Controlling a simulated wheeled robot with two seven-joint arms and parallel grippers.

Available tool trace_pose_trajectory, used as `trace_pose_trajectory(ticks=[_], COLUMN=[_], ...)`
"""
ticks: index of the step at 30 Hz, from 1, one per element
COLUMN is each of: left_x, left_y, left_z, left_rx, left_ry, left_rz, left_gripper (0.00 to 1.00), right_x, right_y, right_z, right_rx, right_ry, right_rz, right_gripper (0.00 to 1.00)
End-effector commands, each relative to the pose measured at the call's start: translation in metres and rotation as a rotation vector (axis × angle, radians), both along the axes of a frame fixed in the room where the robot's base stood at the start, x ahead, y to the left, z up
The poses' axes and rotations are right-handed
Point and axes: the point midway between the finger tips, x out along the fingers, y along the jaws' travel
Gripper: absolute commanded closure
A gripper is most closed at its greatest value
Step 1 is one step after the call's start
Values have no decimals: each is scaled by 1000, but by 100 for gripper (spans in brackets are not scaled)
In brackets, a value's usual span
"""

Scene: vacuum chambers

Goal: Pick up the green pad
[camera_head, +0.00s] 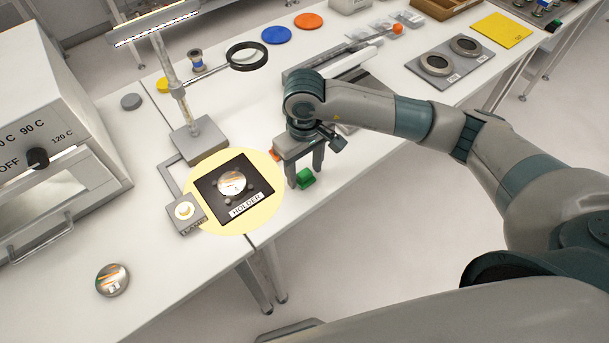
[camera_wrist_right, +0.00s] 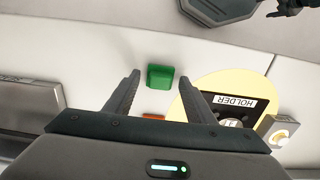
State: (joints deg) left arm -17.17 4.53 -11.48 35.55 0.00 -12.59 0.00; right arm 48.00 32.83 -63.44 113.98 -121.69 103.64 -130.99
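The green pad (camera_head: 306,179) lies on the white table near its front edge, right of the holder. It also shows in the right wrist view (camera_wrist_right: 160,77), between and slightly beyond the finger ends. My right gripper (camera_head: 305,170) points down at the pad with its two fingers apart. In the right wrist view nothing is between the fingers in their grip, and I cannot tell how far above the table they are. My left gripper is not seen in the head view.
An orange piece (camera_head: 276,155) lies close behind my right gripper. The black holder (camera_head: 211,207) on a yellow disc and a lamp stand (camera_head: 199,139) are to the left. A grey plate with two rings (camera_head: 450,82) is at the back right. The table edge is close to the pad.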

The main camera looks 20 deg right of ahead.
Motion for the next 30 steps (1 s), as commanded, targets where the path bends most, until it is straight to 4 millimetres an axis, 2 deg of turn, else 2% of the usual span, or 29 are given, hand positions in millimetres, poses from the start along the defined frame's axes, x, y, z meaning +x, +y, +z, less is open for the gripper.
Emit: trace_pose_trajectory(ticks=[1, 4, 5, 20, 29, 30], left_x=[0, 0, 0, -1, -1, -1], left_y=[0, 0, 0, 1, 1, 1], left_z=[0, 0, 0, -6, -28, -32], left_rx=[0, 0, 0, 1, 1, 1], left_ry=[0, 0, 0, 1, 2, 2], left_rz=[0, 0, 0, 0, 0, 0], left_gripper=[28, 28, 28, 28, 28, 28], right_x=[0, 0, 0, 1, 2, -6], right_y=[0, 0, 0, 0, 0, -7], right_z=[0, 0, 0, 7, 39, 42], right_rx=[0, 0, 0, 1, 0, -1], right_ry=[0, 0, 0, -4, -6, -4], right_rz=[0, 0, 0, 1, 2, 0], right_gripper=[60, 83, 87, 87, 87, 87])
